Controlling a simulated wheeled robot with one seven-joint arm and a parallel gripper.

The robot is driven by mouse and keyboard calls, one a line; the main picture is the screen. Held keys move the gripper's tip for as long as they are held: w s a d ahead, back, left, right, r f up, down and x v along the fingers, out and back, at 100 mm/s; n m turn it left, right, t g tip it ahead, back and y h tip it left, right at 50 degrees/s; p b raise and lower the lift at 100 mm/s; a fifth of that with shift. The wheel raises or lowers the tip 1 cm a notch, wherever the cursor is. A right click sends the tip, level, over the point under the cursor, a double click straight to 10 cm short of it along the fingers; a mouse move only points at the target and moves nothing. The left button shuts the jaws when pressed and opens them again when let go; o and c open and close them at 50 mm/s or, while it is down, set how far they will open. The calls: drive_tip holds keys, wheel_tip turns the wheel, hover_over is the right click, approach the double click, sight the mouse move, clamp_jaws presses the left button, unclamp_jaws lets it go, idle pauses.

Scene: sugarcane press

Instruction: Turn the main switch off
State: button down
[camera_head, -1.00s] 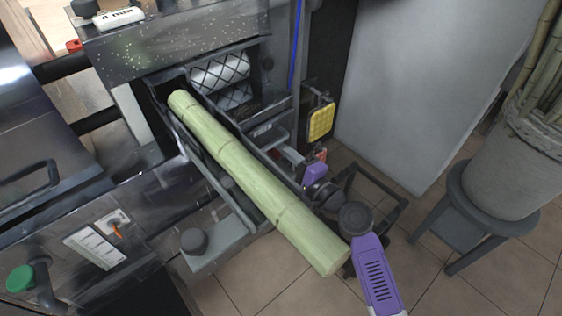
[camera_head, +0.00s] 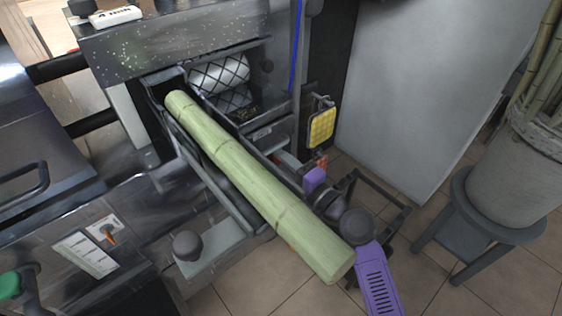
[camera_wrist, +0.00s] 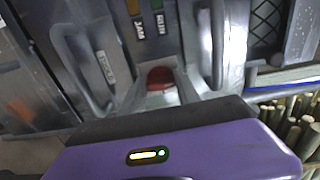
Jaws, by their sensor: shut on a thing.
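A red switch knob (camera_wrist: 160,77) shows low in the middle of the wrist view, just beyond my purple gripper body. My gripper (camera_wrist: 163,88) appears shut on this knob, with grey finger parts close around it. Small labels with an orange and a green mark (camera_wrist: 157,5) sit above it. In the head view my gripper (camera_head: 289,162) is at the press's right side, beyond the cane, and mostly hidden. The knob's turned position cannot be told.
A thick green cane (camera_head: 250,180) slopes out of the press's feed trough, close in front of my arm. A yellow pad (camera_head: 321,127) hangs beside the press. A grey stool (camera_head: 462,243) bears a bucket (camera_head: 515,175) of canes at right. Tiled floor is free between.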

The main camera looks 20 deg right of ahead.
drive_tip(key=c, duration=0.9)
unclamp_jaws()
